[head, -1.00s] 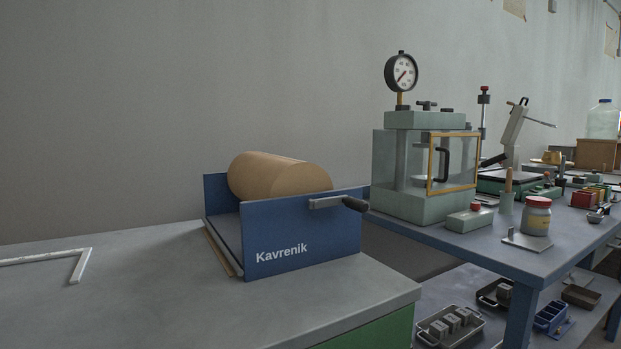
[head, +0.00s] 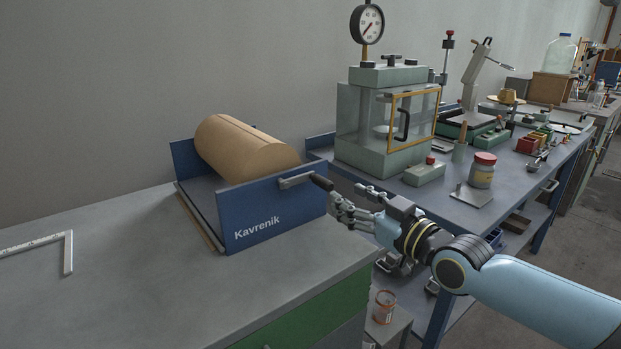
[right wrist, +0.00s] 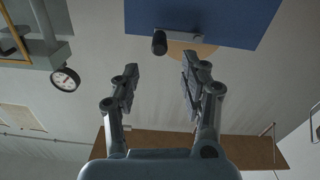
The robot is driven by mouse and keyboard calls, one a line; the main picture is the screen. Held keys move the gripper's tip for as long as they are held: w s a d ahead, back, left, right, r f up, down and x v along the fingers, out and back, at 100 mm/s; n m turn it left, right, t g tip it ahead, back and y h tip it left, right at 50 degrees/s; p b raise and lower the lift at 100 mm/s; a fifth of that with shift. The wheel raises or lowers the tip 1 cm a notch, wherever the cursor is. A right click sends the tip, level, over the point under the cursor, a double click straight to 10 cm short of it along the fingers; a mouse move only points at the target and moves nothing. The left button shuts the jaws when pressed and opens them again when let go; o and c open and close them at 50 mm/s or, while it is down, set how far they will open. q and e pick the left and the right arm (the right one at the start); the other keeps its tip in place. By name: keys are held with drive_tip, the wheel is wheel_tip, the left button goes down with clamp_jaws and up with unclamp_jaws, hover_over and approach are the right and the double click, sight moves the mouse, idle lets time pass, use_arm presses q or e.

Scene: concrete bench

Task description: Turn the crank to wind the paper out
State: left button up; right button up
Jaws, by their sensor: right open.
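A blue paper dispenser marked Kavrenik (head: 275,212) stands on the concrete bench and holds a large brown paper roll (head: 240,150). Its crank (head: 297,180) sticks out from the right side panel, with a grey arm and a dark handle at the right end. My right gripper (head: 345,205) is open and empty just right of the handle in the head view. In the right wrist view the dark crank handle (right wrist: 159,43) shows beyond and between the spread fingers of the right gripper (right wrist: 158,80), apart from them. My left gripper is not in view.
A second bench (head: 515,180) to the right carries a glass-fronted press with a gauge (head: 390,125), a red-lidded jar (head: 482,170) and other tools. A white L-shaped square (head: 68,250) lies at the left. The concrete bench top (head: 150,300) is mostly clear.

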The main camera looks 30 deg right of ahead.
sight(322, 182)
drive_tip(key=w+b, duration=0.1)
drive_tip(key=w, duration=0.2)
drive_tip(key=w+b, duration=0.2)
drive_tip(key=w, duration=0.1)
drive_tip(key=w+b, duration=0.2)
drive_tip(key=w, duration=0.1)
drive_tip(key=shift+a+f, duration=0.25)
drive_tip(key=shift+w+r, duration=0.1)
drive_tip(key=shift+w, duration=0.2)
drive_tip(key=shift+c, duration=0.4)
clamp_jaws()
